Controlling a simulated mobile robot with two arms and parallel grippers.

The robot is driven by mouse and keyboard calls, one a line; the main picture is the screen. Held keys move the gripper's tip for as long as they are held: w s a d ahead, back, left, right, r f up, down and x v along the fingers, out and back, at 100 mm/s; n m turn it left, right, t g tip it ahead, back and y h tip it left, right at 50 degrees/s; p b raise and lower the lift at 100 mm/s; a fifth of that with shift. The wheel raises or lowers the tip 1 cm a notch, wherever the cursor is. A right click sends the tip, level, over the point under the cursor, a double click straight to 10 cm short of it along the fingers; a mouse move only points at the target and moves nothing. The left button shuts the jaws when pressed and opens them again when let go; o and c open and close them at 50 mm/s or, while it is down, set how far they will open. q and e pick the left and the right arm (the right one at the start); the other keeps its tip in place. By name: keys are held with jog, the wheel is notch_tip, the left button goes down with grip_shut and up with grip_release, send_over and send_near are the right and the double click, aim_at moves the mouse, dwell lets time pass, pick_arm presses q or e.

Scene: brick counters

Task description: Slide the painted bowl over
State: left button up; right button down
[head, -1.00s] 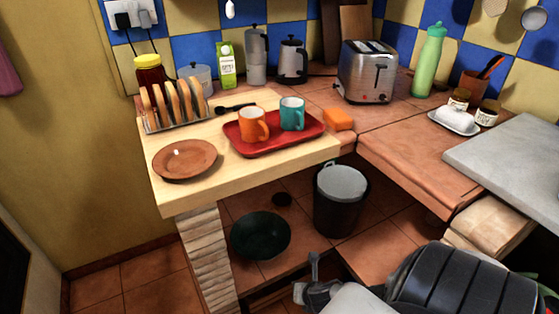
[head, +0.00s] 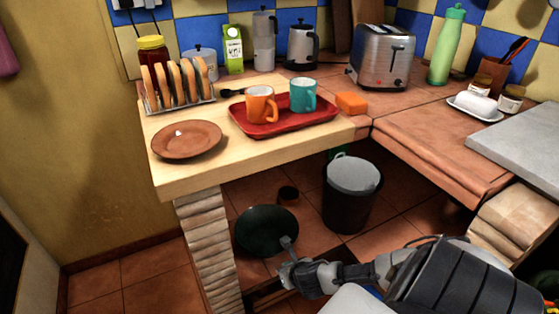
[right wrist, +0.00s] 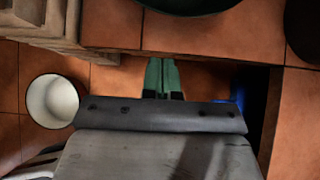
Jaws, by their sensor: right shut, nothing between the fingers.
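The bowl, dark green and glossy (head: 262,230), sits upright on the tiled lower shelf under the counter. Its edge also shows at the top of the right wrist view (right wrist: 185,6). My right gripper (head: 286,241) overlaps the bowl's near right rim in the head view. In the right wrist view its green fingers (right wrist: 162,74) are together and empty, with a gap of tile between their tips and the bowl. My left gripper is in neither view.
A black bin with a grey lid (head: 350,193) stands right of the bowl. A small dark round thing (head: 288,194) lies behind it. A brick pillar (head: 207,245) stands at left. A white round container (right wrist: 52,101) is low at left in the wrist view.

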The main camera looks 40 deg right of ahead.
pick_arm(q)
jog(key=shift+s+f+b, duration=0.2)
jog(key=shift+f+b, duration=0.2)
jog(key=shift+b, duration=0.5)
pick_arm(e)
jog(key=shift+w+d+f, duration=0.3)
jog(key=shift+w, duration=0.6)
jog(key=shift+w+d+f, duration=0.25)
jog(key=shift+w+f, duration=0.05)
jog(key=shift+w, duration=0.65)
jog(key=shift+w+d+f, duration=0.3)
jog(key=shift+w, duration=0.6)
